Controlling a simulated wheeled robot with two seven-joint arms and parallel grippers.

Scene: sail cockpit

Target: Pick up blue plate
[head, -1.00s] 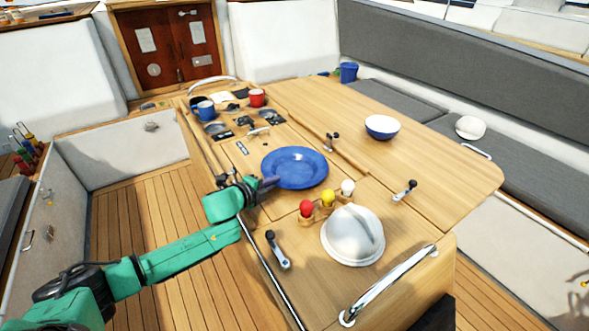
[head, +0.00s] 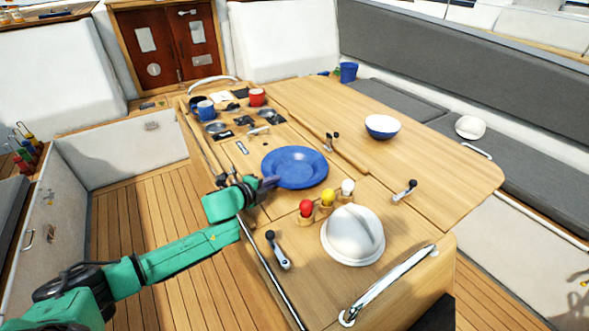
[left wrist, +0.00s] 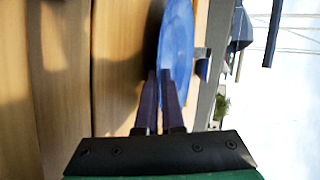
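The blue plate (head: 295,167) lies on the wooden cockpit table, at its middle left in the head view. It also shows edge-on in the left wrist view (left wrist: 177,45). My left gripper (head: 270,183) is at the plate's near left rim. In the left wrist view its two dark fingers (left wrist: 160,88) are close together, one on each side of the rim, and look shut on it. The plate shows no clear lift off the table. My right gripper is not in view.
A blue-and-white bowl (head: 382,127) is right of the plate. Blue (head: 206,110) and red mugs (head: 257,97) stand behind. Winch handles lie about.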

